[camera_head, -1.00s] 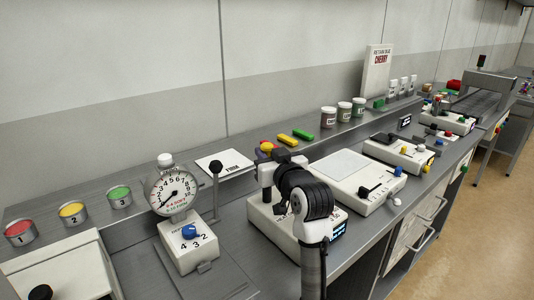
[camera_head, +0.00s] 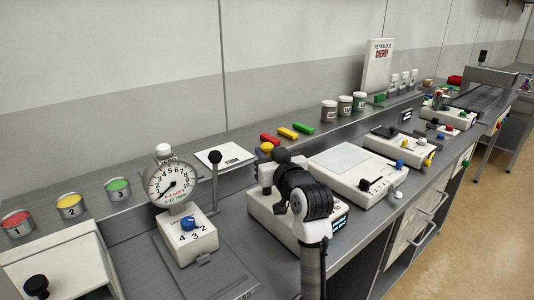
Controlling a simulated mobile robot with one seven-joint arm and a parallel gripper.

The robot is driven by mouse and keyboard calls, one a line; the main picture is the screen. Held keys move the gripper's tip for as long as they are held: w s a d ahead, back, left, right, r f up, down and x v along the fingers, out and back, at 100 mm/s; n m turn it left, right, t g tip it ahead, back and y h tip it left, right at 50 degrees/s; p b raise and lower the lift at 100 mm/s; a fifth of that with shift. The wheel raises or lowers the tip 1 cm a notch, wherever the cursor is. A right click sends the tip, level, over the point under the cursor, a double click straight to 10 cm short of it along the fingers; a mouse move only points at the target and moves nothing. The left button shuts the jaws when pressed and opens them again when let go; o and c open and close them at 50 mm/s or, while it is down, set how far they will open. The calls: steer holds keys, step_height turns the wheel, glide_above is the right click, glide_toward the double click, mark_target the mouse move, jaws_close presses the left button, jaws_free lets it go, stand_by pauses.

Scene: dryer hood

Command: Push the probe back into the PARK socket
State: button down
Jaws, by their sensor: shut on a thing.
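My arm reaches over a white instrument box (camera_head: 256,209) with a small lit display (camera_head: 340,221) on its front right side. My gripper (camera_head: 265,184) points down over the left part of this box, low above its top. It is shut, and my own wrist covers most of the jaws. The thing between the jaws, which I take to be the probe, is too small and hidden to make out. The PARK socket and its label cannot be seen from here.
A dial gauge (camera_head: 171,183) with a blue knob stands left of the box. A flat white device (camera_head: 347,168) stands close on the right. Behind lie red, yellow and green blocks (camera_head: 288,133).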

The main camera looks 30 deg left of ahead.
steer(key=c, duration=1.2)
jaws_free()
steer(key=shift+c, duration=0.2)
steer(key=b+v, duration=0.3)
steer(key=v, duration=1)
steer(key=shift+s+d, duration=0.2)
steer(key=shift+d, duration=0.1)
steer(key=shift+f, duration=0.1)
